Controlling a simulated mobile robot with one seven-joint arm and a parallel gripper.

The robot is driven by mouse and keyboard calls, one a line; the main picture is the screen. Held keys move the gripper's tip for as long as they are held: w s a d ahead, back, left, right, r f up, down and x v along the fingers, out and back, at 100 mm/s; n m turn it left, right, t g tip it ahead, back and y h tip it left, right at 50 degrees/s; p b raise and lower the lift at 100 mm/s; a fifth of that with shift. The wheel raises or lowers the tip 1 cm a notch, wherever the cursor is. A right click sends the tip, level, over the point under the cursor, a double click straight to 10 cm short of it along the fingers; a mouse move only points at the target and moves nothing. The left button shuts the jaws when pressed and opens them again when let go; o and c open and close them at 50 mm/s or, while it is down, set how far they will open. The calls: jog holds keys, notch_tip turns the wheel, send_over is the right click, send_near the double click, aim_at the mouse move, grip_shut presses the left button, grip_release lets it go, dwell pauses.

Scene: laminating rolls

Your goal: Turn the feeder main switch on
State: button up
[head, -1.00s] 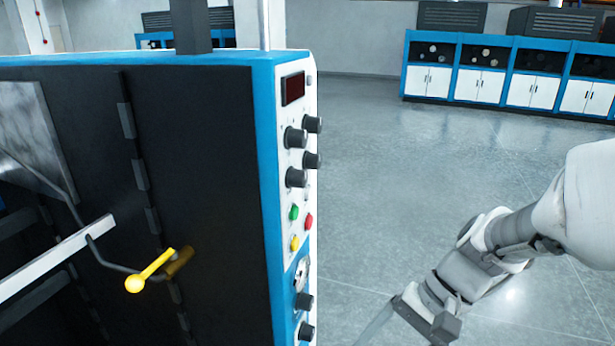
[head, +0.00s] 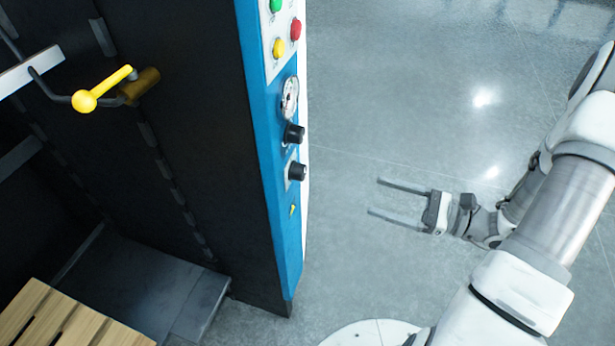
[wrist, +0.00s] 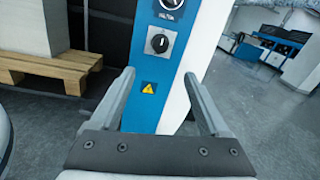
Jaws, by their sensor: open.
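The feeder's blue and white control panel (head: 268,120) stands on the right edge of the dark machine. Low on it are two black rotary knobs, an upper one (head: 293,133) and a lower one (head: 296,171). The lower knob also shows in the wrist view (wrist: 159,41), on a light plate with a white mark, upright. I cannot read a label naming it the main switch. My gripper (head: 375,196) is open and empty, right of the panel and apart from it, its fingers pointing left. In the wrist view the lower knob is beyond the fingertips (wrist: 158,75), roughly centred between them.
A yellow warning triangle (wrist: 149,88) is below the lower knob. Green, red and yellow buttons (head: 278,47) and a gauge (head: 290,97) are above the knobs. A yellow-handled lever (head: 105,88) sticks out at left. A wooden pallet (head: 70,318) lies lower left. Floor right of the panel is clear.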

aim_at(304, 174)
jog(key=b+x, duration=0.1)
jog(key=x, duration=1.6)
jog(key=shift+w+a, duration=0.1)
jog(key=shift+w, duration=0.05)
grip_shut()
